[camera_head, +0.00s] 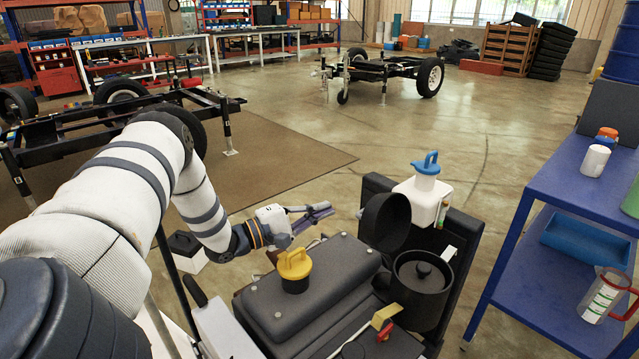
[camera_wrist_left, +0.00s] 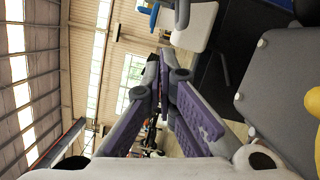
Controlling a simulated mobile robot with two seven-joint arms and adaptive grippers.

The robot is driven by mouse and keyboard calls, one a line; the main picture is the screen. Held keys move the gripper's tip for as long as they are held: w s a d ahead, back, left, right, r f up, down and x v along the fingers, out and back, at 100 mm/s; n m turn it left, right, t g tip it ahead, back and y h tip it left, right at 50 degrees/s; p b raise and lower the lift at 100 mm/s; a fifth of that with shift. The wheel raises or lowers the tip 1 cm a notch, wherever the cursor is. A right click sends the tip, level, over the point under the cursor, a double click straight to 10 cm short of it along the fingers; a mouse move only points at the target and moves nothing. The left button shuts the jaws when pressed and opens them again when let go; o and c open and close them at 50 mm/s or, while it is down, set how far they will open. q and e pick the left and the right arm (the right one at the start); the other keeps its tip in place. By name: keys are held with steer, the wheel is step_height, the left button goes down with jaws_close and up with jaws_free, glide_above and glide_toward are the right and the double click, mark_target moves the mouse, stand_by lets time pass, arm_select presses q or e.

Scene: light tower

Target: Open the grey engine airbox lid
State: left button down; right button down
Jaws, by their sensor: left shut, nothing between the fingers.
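The dark grey round airbox (camera_head: 421,285) stands on the right side of the engine, with its top open and a dark round part with a small knob showing inside. Its round lid (camera_head: 386,222) stands raised, tilted up behind and left of the opening. My left gripper (camera_head: 326,211) is shut and empty, left of the lid and apart from it, above the far left of the engine. Its purple-padded fingers (camera_wrist_left: 166,75) also show in the left wrist view, with nothing held between them. My right gripper is not in view.
The grey engine cover (camera_head: 335,275) carries a yellow cap (camera_head: 294,264). A white reservoir with a blue cap (camera_head: 427,164) stands behind the airbox. A blue shelf cart (camera_head: 560,190) with jars and a jug is at right. Open floor lies beyond the engine.

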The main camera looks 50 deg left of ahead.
mark_target(377, 218)
arm_select(q)
steer(key=w+d+r, duration=0.1)
steer(key=w+d, duration=0.3)
steer(key=w, duration=0.1)
steer(key=shift+w+d+p, duration=0.2)
steer(key=shift+d+p, duration=0.1)
steer(key=shift+d, duration=0.1)
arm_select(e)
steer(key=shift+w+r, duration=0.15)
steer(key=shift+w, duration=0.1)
arm_select(q)
steer(key=shift+r, duration=0.15)
